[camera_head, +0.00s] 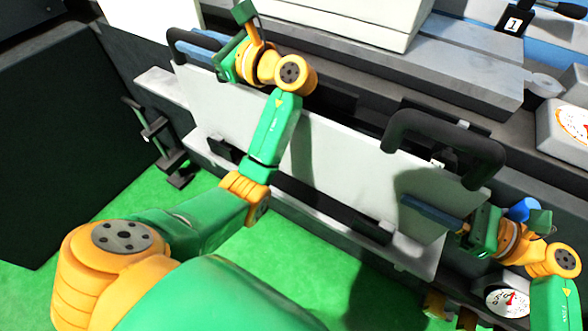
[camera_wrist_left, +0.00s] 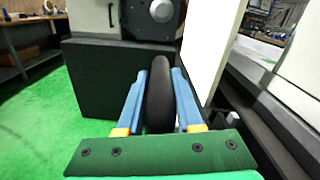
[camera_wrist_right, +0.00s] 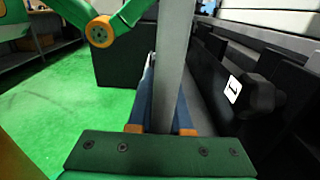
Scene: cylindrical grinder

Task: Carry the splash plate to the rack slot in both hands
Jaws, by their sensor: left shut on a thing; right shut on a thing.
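The splash plate (camera_head: 330,150) is a long pale panel, slanting across the middle of the head view in front of the machine. My right gripper (camera_head: 408,203) is shut on the plate's right end, one blue finger across the front face. In the right wrist view the plate (camera_wrist_right: 172,70) stands edge-on between the fingers. I cannot clearly make out the rack slot.
A black looped handle (camera_head: 445,135) rises by the plate's upper right edge, near a "1" label (camera_wrist_right: 233,89). Dark blocks (camera_head: 375,228) sit along the plate's lower edge. A dark panel (camera_head: 70,130) stands left. A dial (camera_head: 508,302) is at lower right. Green floor (camera_head: 275,260) is open below.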

